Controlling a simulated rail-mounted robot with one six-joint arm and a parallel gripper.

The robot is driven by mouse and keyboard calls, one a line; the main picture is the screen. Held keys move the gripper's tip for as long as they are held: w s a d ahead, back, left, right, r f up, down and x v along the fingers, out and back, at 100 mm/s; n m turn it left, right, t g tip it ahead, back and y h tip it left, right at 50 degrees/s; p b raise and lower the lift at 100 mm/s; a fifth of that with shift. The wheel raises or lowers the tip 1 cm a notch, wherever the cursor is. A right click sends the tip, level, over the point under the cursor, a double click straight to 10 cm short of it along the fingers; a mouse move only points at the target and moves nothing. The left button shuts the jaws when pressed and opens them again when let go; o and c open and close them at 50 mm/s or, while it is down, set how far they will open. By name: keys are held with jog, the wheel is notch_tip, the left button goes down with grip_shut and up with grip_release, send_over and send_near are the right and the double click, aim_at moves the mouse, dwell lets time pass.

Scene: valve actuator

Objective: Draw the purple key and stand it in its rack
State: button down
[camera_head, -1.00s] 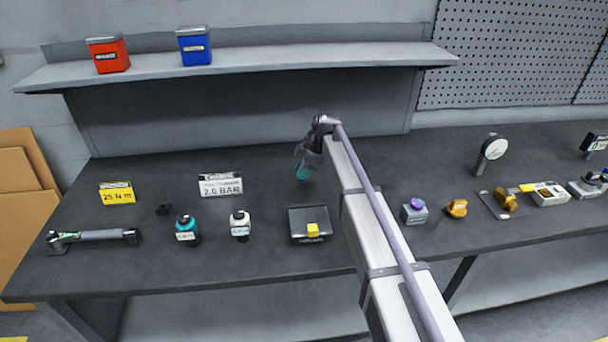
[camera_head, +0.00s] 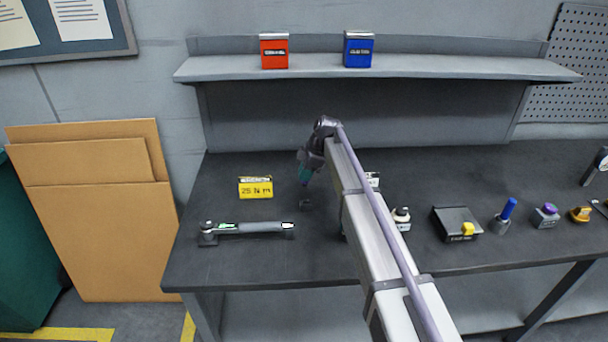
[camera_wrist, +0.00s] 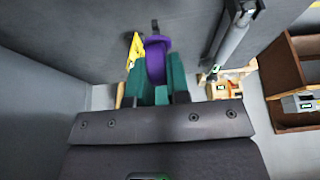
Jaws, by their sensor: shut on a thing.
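My gripper (camera_head: 304,176) hangs over the left part of the bench, fingers down. In the wrist view its green fingers (camera_wrist: 157,88) are shut on the purple key (camera_wrist: 156,62), whose rounded purple part shows between and beyond them. In the head view the key is barely visible at the fingertips. A small black block (camera_head: 305,204), possibly the rack, stands on the bench just below the gripper. The key is apart from it. A grey block with a purple top (camera_head: 549,209) stands at the right.
A yellow 25 N m sign (camera_head: 256,188) stands left of the gripper. A torque wrench (camera_head: 246,229) lies in front. My arm partly hides a white-topped bottle (camera_head: 401,218). A black box (camera_head: 456,223) and a blue-handled piece (camera_head: 506,212) stand further right. A shelf (camera_head: 400,66) runs behind.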

jog(key=shift+a, duration=0.1)
jog(key=shift+w+d, duration=0.1)
jog(key=shift+d, duration=0.4)
jog(key=shift+a+f+b, duration=0.15)
jog(key=shift+f+b, duration=0.3)
jog(key=b, duration=0.5)
send_over(302, 202)
jog(key=d, duration=0.2)
jog(key=f, duration=0.5)
jog(key=shift+w+a, duration=0.1)
jog(key=shift+a, duration=0.15)
jog(key=shift+f+b, duration=1.65)
jog(key=c, duration=1)
grip_release()
jog(key=shift+r, duration=0.15)
